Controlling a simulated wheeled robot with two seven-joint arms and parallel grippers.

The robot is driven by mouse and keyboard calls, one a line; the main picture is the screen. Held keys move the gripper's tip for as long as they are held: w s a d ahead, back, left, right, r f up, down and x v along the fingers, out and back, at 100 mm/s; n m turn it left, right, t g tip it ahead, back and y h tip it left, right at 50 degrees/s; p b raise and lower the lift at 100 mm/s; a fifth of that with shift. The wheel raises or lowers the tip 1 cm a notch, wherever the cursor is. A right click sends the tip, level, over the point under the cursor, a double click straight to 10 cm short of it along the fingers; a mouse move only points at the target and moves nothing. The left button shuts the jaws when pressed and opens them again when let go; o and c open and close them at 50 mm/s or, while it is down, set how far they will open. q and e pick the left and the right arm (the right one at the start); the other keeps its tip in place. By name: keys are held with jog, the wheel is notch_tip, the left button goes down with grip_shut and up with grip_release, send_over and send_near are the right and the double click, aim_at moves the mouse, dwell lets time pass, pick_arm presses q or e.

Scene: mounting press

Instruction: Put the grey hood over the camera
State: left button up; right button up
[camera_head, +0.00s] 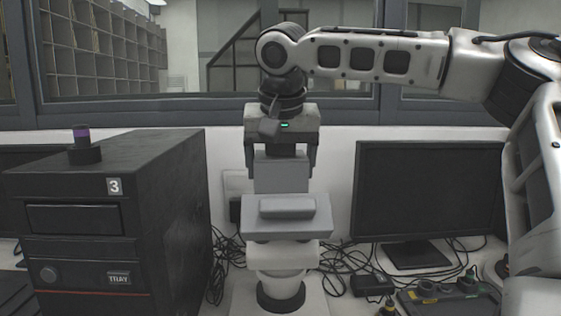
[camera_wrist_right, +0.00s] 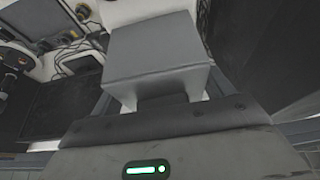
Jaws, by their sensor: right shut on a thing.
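My right gripper (camera_head: 281,150) points down in the middle of the head view. It is shut on the grey hood (camera_head: 281,172), a plain box-like piece between its fingers. A grey box face (camera_wrist_right: 160,45) fills the middle of the right wrist view, just beyond the gripper. Right below the hood in the head view stands the camera (camera_head: 287,228), a wide grey body with a raised bar, above a pale rounded part and a black ring. I cannot tell whether hood and camera touch. My left gripper is not in view.
A tall black unit (camera_head: 165,190) marked 3, with a purple-banded knob (camera_head: 82,140) on top, stands at left. A monitor (camera_head: 428,190) stands at right. Loose cables (camera_head: 335,262), a small black box (camera_head: 371,285) and a control box (camera_head: 450,297) lie on the bench at right.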

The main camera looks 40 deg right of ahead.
jog(key=o, duration=1)
jog(key=shift+c, duration=0.2)
jog(key=p+v, duration=0.1)
jog(key=v, duration=1.5)
jog(key=shift+w, duration=0.15)
